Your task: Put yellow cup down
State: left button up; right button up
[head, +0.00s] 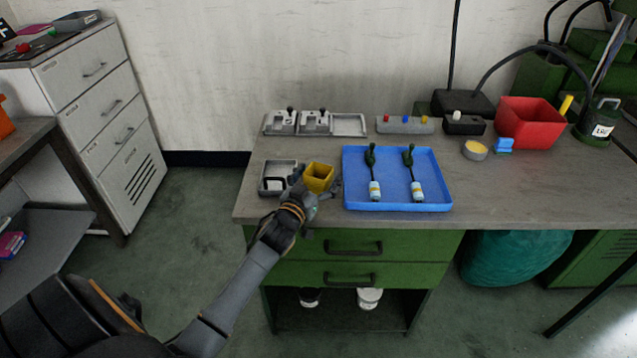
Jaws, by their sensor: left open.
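The yellow cup (318,175) is a small square-topped cup. It stands upright at the left front of the grey workbench, between a grey tray and the blue tray. My left gripper (315,187) is at the cup's near side, with its fingers spread open to the left and right of it. I cannot tell whether a finger touches the cup. The cup's lower part is partly hidden by the gripper. My right gripper does not show.
A grey tray (266,187) lies left of the cup. The blue tray (396,205), close on the right, holds two green-and-white tools. Grey fixtures (349,124) and a red bin (530,122) stand further back. The bench is clear at the right front.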

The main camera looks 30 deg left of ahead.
pick_arm(q)
jog(key=c, duration=1.1)
jog(key=shift+c, duration=0.4)
